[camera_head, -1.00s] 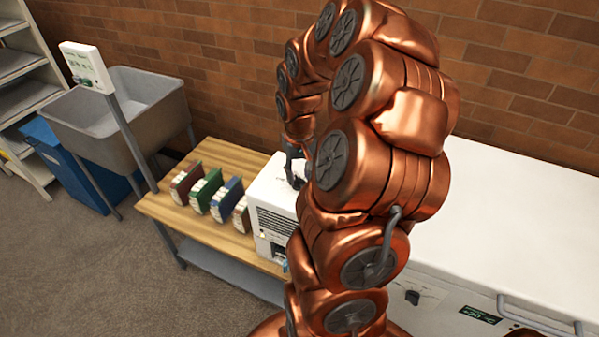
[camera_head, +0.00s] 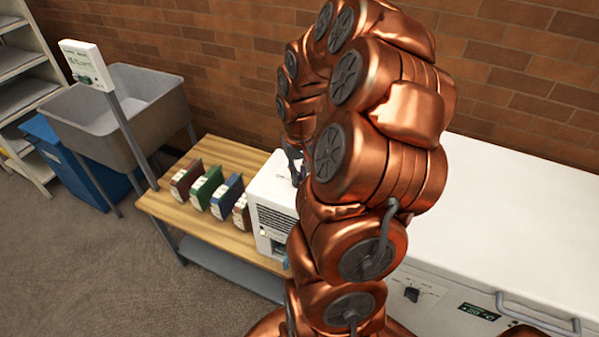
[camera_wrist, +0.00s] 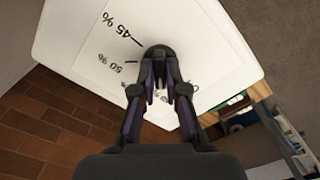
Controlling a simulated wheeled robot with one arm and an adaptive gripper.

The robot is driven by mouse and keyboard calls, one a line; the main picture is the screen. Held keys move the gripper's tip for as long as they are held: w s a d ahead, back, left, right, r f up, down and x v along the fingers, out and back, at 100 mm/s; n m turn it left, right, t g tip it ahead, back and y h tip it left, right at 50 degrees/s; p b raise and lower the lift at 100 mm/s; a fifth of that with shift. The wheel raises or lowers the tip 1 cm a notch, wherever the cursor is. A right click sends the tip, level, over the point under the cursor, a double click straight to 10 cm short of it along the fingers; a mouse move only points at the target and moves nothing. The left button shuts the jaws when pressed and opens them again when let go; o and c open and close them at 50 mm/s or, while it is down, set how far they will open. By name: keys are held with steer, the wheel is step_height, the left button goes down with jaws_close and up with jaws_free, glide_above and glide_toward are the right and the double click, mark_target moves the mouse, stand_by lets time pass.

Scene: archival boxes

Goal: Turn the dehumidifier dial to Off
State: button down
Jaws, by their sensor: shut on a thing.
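The dehumidifier is a white box (camera_head: 266,190) on the wooden bench, partly hidden behind my arm in the head view. Its white top panel (camera_wrist: 100,20) fills much of the wrist view, with "45 %" and "50 %" printed beside short tick lines. The black round dial (camera_wrist: 158,50) is on this panel. My gripper (camera_wrist: 160,78) is shut on the dial, with its fingers on the dial's near side. I see no Off label, and I cannot tell where the dial's pointer is. My gripper also shows small in the head view (camera_head: 293,165).
Several upright archival boxes (camera_head: 208,190) stand on the bench (camera_head: 160,207) left of the dehumidifier. A grey sink (camera_head: 115,110), a post with a white display (camera_head: 86,65) and a blue bin (camera_head: 75,160) are further left. A white chest freezer (camera_head: 520,215) is at right.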

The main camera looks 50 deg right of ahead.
steer(key=shift+b, duration=0.3)
steer(key=shift+f+n+b, duration=0.15)
steer(key=shift+n+b, duration=0.4)
steer(key=shift+n, duration=0.25)
steer(key=shift+n+b, duration=1)
steer(key=shift+n, duration=0.1)
steer(key=n+b, duration=0.2)
steer(key=n, duration=0.3)
steer(key=shift+r, duration=0.2)
steer(key=c, duration=1.2)
jaws_free()
